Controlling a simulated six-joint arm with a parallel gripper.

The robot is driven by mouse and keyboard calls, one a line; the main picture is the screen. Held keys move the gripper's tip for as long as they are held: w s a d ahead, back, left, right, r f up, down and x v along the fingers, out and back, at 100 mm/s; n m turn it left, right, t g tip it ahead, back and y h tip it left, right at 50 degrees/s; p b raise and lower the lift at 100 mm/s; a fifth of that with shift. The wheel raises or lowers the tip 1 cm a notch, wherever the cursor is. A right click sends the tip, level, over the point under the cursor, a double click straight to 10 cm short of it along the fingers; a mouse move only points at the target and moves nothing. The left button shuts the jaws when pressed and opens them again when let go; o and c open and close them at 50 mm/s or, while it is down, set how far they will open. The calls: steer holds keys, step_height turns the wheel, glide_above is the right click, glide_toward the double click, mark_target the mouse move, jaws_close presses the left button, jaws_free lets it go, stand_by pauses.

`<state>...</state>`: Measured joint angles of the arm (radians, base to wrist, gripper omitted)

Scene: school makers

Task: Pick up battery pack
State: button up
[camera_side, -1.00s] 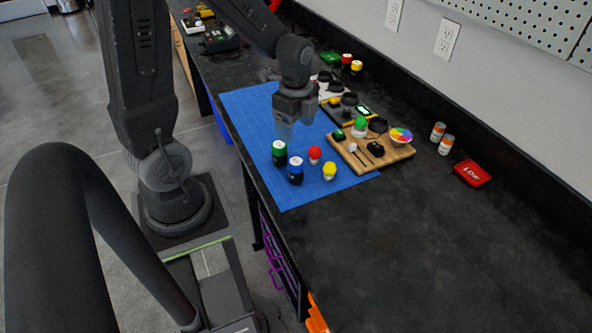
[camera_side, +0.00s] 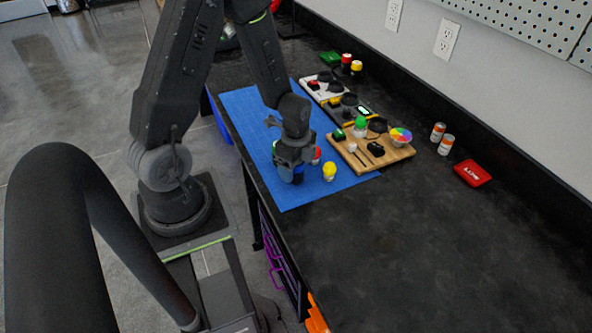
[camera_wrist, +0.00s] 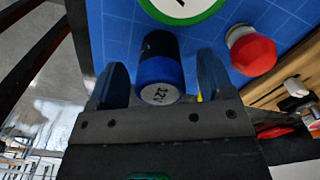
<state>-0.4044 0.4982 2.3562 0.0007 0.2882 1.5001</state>
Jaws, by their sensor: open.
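A short black and blue cylinder (camera_wrist: 160,70), with a white end marked what looks like 12V, seems to be the battery pack. It stands on the blue mat (camera_side: 240,105). My gripper (camera_wrist: 163,66) is open, with one finger on each side of the cylinder in the wrist view. I cannot tell whether the fingers touch it. In the side view my gripper (camera_side: 291,170) is low over the mat and hides most of the cylinder (camera_side: 298,178); only a bit of its blue and black side shows.
A yellow-topped piece (camera_side: 329,171) is just right of the gripper. A wooden board (camera_side: 400,154) with several parts lies farther right. The front right of the bench is clear.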

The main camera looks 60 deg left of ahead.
steer(key=shift+f, duration=0.4)
steer(key=c, duration=1.1)
steer(key=shift+r, duration=0.15)
